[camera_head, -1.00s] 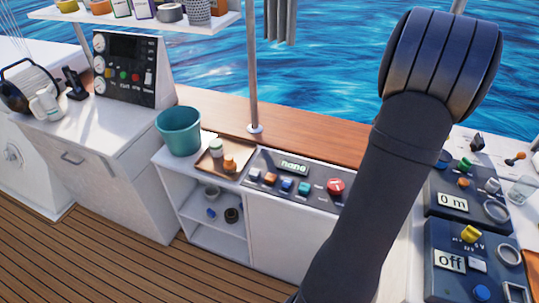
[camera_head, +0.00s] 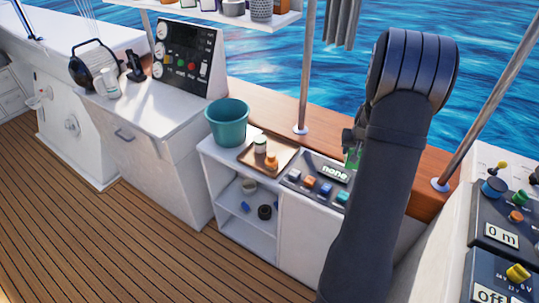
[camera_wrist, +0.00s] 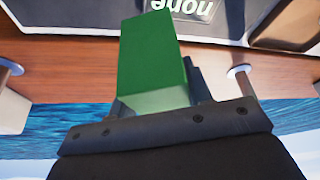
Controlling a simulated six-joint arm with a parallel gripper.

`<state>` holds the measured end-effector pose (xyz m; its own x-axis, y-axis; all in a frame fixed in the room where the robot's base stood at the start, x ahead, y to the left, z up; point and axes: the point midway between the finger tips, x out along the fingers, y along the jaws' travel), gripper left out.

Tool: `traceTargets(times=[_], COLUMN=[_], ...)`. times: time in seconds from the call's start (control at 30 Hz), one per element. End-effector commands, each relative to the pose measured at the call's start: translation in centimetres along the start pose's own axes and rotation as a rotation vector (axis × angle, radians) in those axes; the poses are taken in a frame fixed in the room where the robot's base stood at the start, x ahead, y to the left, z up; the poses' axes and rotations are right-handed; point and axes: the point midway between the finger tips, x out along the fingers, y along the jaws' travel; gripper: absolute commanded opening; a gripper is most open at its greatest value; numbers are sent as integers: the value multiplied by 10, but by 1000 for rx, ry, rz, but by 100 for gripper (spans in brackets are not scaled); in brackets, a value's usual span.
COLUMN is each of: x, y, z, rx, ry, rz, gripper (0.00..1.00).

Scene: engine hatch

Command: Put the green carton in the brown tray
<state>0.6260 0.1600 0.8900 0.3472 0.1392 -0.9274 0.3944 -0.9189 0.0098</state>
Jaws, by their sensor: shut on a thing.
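The green carton (camera_wrist: 155,55) is held in my gripper (camera_wrist: 152,98), which is shut on it. It stretches away from the jaws in the wrist view. In the head view only a small piece of the green carton (camera_head: 352,158) shows beneath my gripper (camera_head: 352,138), beside my dark arm, which hides the rest. The brown tray (camera_head: 247,157) lies on the white counter, left of the gripper and apart from it. It holds a white-lidded jar (camera_head: 260,144) and an orange bottle (camera_head: 271,161). A tray edge (camera_wrist: 256,38) shows at the upper right in the wrist view.
A teal bucket (camera_head: 227,124) stands just left of the tray. A control panel (camera_head: 318,181) with coloured buttons and a display reading "none" lies right of it. A metal pole (camera_head: 305,70) rises behind the tray. Open shelves (camera_head: 248,222) are below.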

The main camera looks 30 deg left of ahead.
Motion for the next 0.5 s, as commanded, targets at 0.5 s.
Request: traceTargets(times=[0.5], x=[3], y=[-150], z=[-77], rx=[-346], ry=[11], rz=[-152], gripper=[20])
